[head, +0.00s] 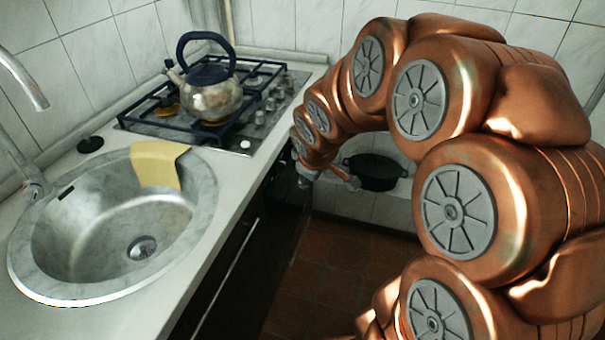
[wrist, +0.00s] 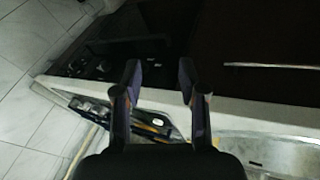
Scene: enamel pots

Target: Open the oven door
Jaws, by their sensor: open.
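The oven's dark front (head: 274,197) is below the stove in the head view, seen at a steep angle and partly hidden by my arm. In the wrist view a dark glossy oven front (wrist: 125,32) with small knobs lies beyond my fingers and appears shut. My gripper (wrist: 158,82) is open and empty, with both fingertips over the white counter edge and oven front in the wrist view. In the head view my gripper (head: 325,181) is small, in front of the stove side and apparently touching nothing.
A dark panel with a long silver bar (head: 228,272) is under the sink (head: 115,235). A yellow cloth (head: 158,164) hangs over the sink rim. A kettle (head: 212,98) stands on the stove (head: 245,140). A black pan (head: 375,172) rests on a tiled ledge. Brown floor (head: 320,270) looks clear.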

